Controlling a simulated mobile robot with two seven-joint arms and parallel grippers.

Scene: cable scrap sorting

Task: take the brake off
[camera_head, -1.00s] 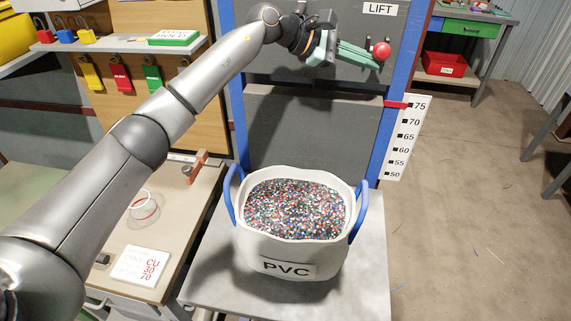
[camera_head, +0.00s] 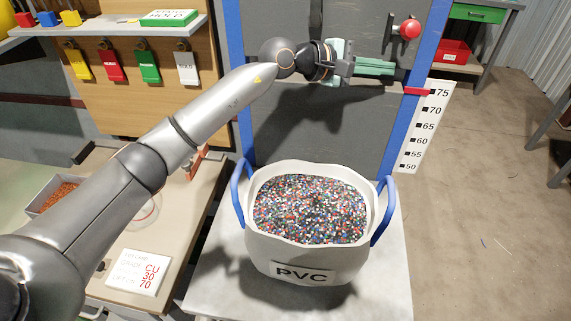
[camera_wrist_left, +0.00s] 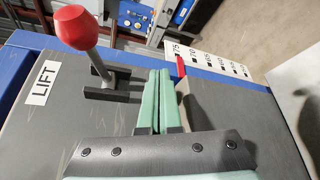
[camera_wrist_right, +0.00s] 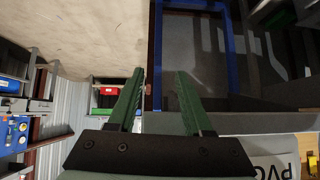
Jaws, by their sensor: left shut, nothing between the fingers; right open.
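The brake lever has a red ball knob (camera_head: 410,28) and stands on the dark lift panel near its right blue post. In the left wrist view the red knob (camera_wrist_left: 77,27) tops a grey rod rising from a dark slotted bracket (camera_wrist_left: 110,95). My left gripper (camera_head: 402,70) is below the lever in the head view, its green fingers pressed together and empty. In the left wrist view its fingertips (camera_wrist_left: 160,72) are beside the bracket, apart from the knob. My right gripper (camera_wrist_right: 161,73) is open and empty, and shows only in its own wrist view.
A white bag of mixed granules marked PVC (camera_head: 300,274) stands on a grey platform (camera_head: 395,285) below the left arm. A height scale (camera_head: 428,125) with a red pointer (camera_head: 417,91) near 75 is right of the post. A workbench (camera_head: 185,225) is at the left.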

